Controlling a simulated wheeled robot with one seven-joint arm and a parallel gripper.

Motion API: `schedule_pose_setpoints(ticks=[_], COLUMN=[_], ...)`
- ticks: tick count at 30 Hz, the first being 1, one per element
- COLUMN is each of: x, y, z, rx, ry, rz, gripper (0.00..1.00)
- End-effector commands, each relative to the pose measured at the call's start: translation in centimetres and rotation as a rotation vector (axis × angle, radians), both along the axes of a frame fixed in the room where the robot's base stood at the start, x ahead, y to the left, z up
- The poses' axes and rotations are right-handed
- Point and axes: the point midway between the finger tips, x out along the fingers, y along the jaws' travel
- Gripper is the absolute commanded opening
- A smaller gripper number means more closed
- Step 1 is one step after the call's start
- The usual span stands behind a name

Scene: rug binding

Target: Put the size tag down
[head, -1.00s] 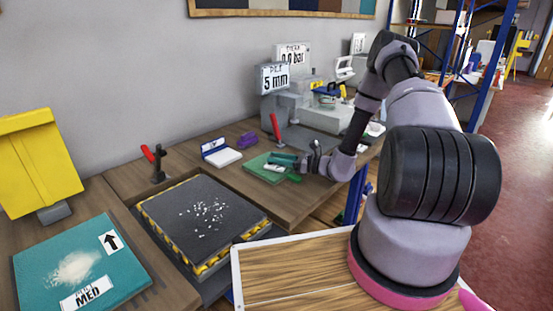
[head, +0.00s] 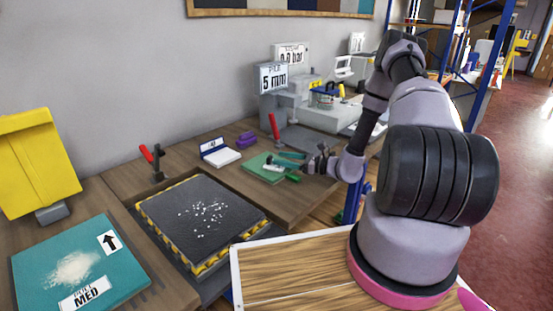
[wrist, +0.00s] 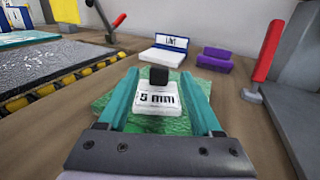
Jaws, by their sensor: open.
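The size tag (wrist: 158,98) is a white block with a black knob on top, reading "5 mm". It rests on a green mat (wrist: 108,88), and in the head view the tag (head: 273,169) shows small and pale on that mat (head: 254,166). My gripper (wrist: 158,76) is open, with its teal fingers on either side of the tag. Gaps show between the tag and both fingers. In the head view my gripper (head: 282,164) reaches over the mat from the right, low over the bench.
A white "LINT" block (wrist: 168,50) and a purple block (wrist: 214,59) stand behind the mat. A red-handled lever (wrist: 263,55) rises at the right. The dark speckled pad (head: 203,215) with a yellow-black edge lies left. Bare bench (wrist: 228,100) shows right of the mat.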

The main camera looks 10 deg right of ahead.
Motion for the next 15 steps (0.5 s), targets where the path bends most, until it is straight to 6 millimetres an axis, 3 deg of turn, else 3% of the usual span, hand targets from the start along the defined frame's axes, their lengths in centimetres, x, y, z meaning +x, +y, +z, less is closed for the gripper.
schedule_pose_setpoints(ticks=[7, 15], x=[-2.8, -4.5], y=[-4.8, -7.5], z=[0.0, 0.0], rx=[-0.001, -0.001], ry=[0.000, -0.001], rz=[-0.004, -0.002], gripper=[0.66, 0.66])
